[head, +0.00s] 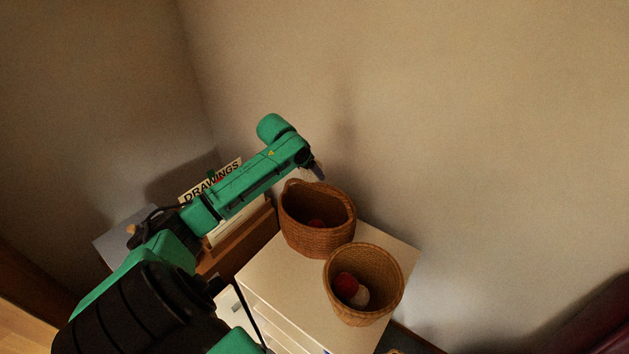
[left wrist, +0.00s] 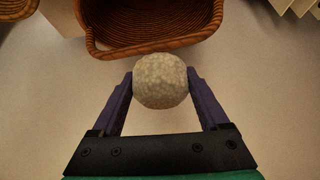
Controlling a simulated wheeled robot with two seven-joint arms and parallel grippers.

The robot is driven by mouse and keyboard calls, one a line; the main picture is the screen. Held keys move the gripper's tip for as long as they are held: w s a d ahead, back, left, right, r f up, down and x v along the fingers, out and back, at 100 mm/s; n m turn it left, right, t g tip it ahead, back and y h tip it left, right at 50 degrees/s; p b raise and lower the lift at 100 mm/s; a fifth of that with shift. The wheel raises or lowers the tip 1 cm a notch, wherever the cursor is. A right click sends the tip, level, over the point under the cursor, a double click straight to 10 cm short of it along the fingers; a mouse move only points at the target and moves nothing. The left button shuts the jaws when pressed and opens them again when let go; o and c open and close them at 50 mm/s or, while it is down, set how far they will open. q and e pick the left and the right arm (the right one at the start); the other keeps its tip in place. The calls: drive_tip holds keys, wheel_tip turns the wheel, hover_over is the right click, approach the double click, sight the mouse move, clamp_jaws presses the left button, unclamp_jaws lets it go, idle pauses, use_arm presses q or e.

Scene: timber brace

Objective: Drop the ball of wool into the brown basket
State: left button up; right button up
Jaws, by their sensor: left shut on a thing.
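My left gripper (head: 318,171) is above the back rim of the farther brown wicker basket (head: 308,240) in the head view. In the left wrist view the purple fingers of this gripper (left wrist: 161,83) are shut on a pale grey-white, rough-textured ball (left wrist: 161,80), the ball of wool. In that view the basket's rim (left wrist: 145,50) lies just beyond the ball, and the ball is mostly outside the opening. A second brown wicker basket (head: 352,315) stands nearer, to the right. My right gripper is not in view.
Both baskets stand on a white cabinet (head: 283,290). The farther one holds something red, the nearer one a red ball (head: 346,284) and a whitish one. A box marked DRAWINGS (head: 212,180) is at the left. A bare wall (head: 450,130) rises behind.

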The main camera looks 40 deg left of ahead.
use_arm(q)
drive_tip(key=shift+w, duration=0.15)
drive_tip(key=o, duration=1.1)
drive_tip(key=shift+d+r, duration=0.1)
drive_tip(key=shift+o, duration=0.7)
drive_tip(key=shift+s+r, duration=0.15)
drive_tip(key=shift+s, duration=0.2)
drive_tip(key=shift+s+r, duration=0.1)
drive_tip(key=shift+s, duration=0.15)
drive_tip(key=shift+r, duration=0.1)
drive_tip(key=shift+s+r+b, duration=0.25)
drive_tip(key=shift+r+b, duration=0.1)
drive_tip(key=shift+b, duration=0.05)
drive_tip(key=b+v, duration=0.3)
drive_tip(key=v, duration=1)
drive_tip(key=shift+s+d, duration=0.15)
drive_tip(key=shift+d, duration=0.05)
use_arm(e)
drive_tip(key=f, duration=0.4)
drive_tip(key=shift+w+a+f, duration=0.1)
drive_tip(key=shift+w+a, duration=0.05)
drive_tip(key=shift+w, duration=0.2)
